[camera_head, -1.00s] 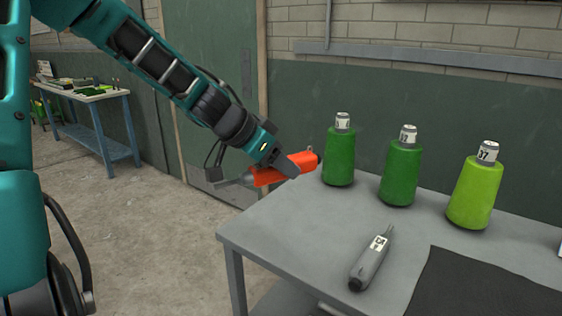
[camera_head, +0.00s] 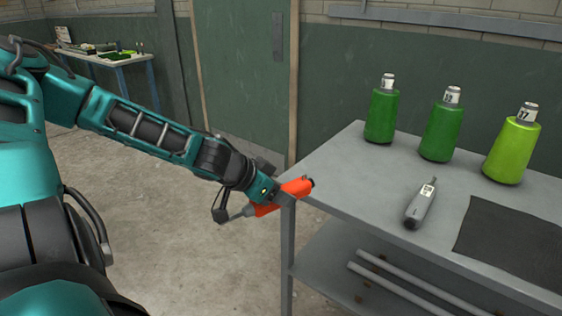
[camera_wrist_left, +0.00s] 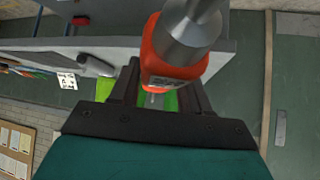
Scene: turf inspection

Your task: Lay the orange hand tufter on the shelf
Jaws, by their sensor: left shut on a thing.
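The orange hand tufter (camera_head: 298,187) is held in my left gripper (camera_head: 285,197), which is shut on it. In the head view it is just off the left front corner of the grey table, at about tabletop height. Its grey metal end points down and left. In the left wrist view the tufter (camera_wrist_left: 158,62) sits between the fingers, with its metal collar toward the camera. The shelf (camera_head: 345,262) is the lower board under the tabletop; two pale rods lie on it, and its left part looks bare. My right gripper is not in view.
On the tabletop (camera_head: 340,160) stand three green cones (camera_head: 440,130). A grey tool with a label (camera_head: 420,207) and a dark mat (camera_head: 515,240) lie in front of them. A table leg (camera_head: 287,250) stands beside the gripper. A blue workbench (camera_head: 105,58) is far back left.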

